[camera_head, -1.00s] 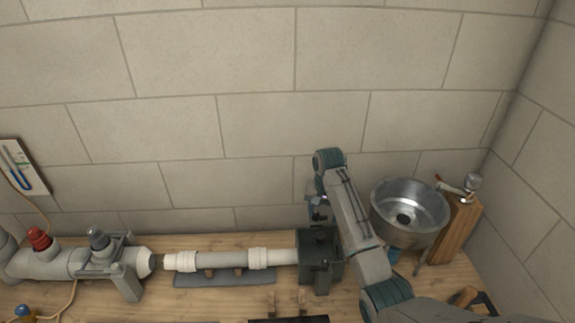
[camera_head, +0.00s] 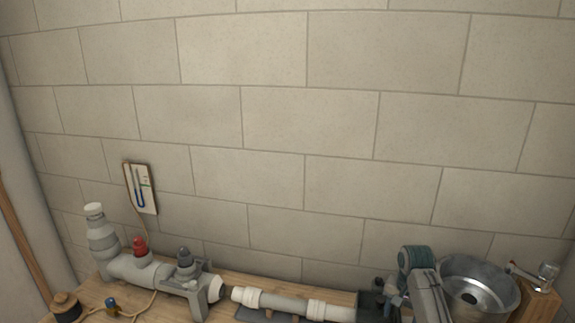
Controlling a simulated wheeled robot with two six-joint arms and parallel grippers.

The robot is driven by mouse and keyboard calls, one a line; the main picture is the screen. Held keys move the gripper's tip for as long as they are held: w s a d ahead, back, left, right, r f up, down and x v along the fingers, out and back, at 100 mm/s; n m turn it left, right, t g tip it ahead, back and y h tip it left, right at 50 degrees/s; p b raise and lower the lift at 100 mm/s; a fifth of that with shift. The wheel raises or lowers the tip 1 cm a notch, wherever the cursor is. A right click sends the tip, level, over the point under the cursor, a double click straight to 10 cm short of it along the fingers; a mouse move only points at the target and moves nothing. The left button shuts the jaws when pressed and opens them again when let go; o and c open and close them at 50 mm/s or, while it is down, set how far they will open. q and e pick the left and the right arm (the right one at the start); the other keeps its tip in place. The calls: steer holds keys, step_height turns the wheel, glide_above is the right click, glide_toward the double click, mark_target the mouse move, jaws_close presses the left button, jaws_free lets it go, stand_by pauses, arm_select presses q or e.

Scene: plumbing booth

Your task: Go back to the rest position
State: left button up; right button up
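My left arm and gripper are not in view.
A wooden workbench (camera_head: 228,284) runs along the tiled wall. On it lie a white pipe (camera_head: 285,302), a grey valve assembly with a red knob (camera_head: 140,246), and a dark block (camera_head: 371,304). A metal basin (camera_head: 470,275) stands at the right. A gauge panel (camera_head: 141,188) hangs on the wall.

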steer(key=s+a+f+n+t, duration=0.15)
steer(key=s+f, duration=0.25)
steer(key=s, duration=0.6)
steer(key=s+f+n, duration=0.3)
steer(key=s+f, duration=0.2)
steer(key=s, duration=0.4)
steer(key=s+a+r+n+t, duration=0.1)
steer(key=s+r+n, duration=0.15)
steer(key=s, duration=0.75)
steer(key=s+a+r+n+t, duration=0.1)
steer(key=s+r, duration=0.2)
steer(key=s, duration=0.7)
step_height(320, 180, down, 40)
steer(key=s+d+g+b, duration=0.1)
steer(key=d+b, duration=0.2)
steer(key=b, duration=0.6)
arm_select(q)
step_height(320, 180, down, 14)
steer(key=b, duration=0.5)
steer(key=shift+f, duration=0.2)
arm_select(e)
steer(key=s+f, duration=0.9)
steer(key=f, duration=0.2)
steer(key=s+f+g, duration=0.1)
steer(key=s+f, duration=0.8)
steer(key=f, duration=0.3)
steer(key=shift+d+f+h, duration=0.3)
steer(key=shift+d+h, duration=0.1)
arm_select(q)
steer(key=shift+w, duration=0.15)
